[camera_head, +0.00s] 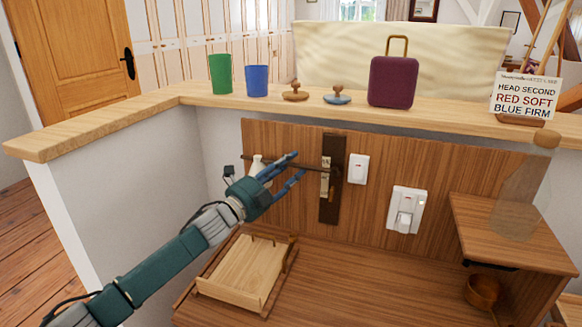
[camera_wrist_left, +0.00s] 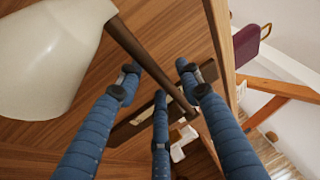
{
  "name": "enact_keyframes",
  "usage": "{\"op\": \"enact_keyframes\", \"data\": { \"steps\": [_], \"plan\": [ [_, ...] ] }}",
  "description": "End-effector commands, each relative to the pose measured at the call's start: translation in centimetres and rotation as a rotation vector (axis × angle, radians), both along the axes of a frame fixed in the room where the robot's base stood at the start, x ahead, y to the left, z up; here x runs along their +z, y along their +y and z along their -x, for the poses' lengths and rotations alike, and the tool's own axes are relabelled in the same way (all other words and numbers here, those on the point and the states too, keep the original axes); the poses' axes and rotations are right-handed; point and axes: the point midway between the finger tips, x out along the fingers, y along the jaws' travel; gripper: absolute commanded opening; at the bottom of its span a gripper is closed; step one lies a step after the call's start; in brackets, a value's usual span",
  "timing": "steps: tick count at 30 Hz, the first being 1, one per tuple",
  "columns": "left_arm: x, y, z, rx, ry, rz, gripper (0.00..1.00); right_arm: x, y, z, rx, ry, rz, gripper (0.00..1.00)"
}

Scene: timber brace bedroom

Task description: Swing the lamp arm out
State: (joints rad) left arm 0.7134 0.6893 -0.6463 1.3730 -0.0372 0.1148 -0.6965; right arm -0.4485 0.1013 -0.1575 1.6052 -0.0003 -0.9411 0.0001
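The lamp has a white shade (camera_head: 257,166) and a thin dark arm (camera_head: 314,168) running left from a dark upright wall plate (camera_head: 332,205). The arm lies close along the wood panel. My left gripper (camera_head: 296,165) is beside the lamp arm, between shade and plate, with its blue fingers spread. In the left wrist view the shade (camera_wrist_left: 50,55) fills the upper left, and the arm (camera_wrist_left: 140,55) runs diagonally between the spread fingers (camera_wrist_left: 158,80). I cannot tell whether any finger touches it. My right gripper is not in view.
A wooden tray (camera_head: 240,275) lies on the surface below my left arm. A white switch (camera_head: 358,169) and a socket (camera_head: 405,210) are right of the plate. The ledge above holds cups, stamps, a purple suitcase (camera_head: 393,82) and a sign (camera_head: 525,97). A glass bottle (camera_head: 520,190) stands on the right shelf.

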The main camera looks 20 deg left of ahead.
Motion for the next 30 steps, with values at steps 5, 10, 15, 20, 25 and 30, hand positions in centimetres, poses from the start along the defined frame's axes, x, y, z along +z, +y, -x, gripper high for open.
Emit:
{"op": "enact_keyframes", "data": {
  "steps": [5, 10, 15, 20, 25, 30],
  "plan": [
    [0.10, -0.25, -0.46, 0.000, 0.000, 0.000, 0.36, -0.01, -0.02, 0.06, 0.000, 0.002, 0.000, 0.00],
    [0.09, -0.23, -0.43, 0.000, 0.000, 0.000, 0.36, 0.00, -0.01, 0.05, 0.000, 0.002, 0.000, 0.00],
    [0.08, -0.22, -0.42, 0.000, 0.000, 0.000, 0.04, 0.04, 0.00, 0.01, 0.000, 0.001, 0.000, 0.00],
    [0.07, -0.21, -0.41, 0.000, 0.000, 0.001, 0.00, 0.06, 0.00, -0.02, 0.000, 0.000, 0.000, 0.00],
    [0.02, -0.36, -0.32, 0.004, 0.000, 0.002, 0.00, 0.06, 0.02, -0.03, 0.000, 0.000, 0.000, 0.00],
    [-0.08, -0.84, 0.18, 0.036, 0.000, 0.004, 0.00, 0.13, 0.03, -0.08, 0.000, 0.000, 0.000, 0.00]
  ]
}}
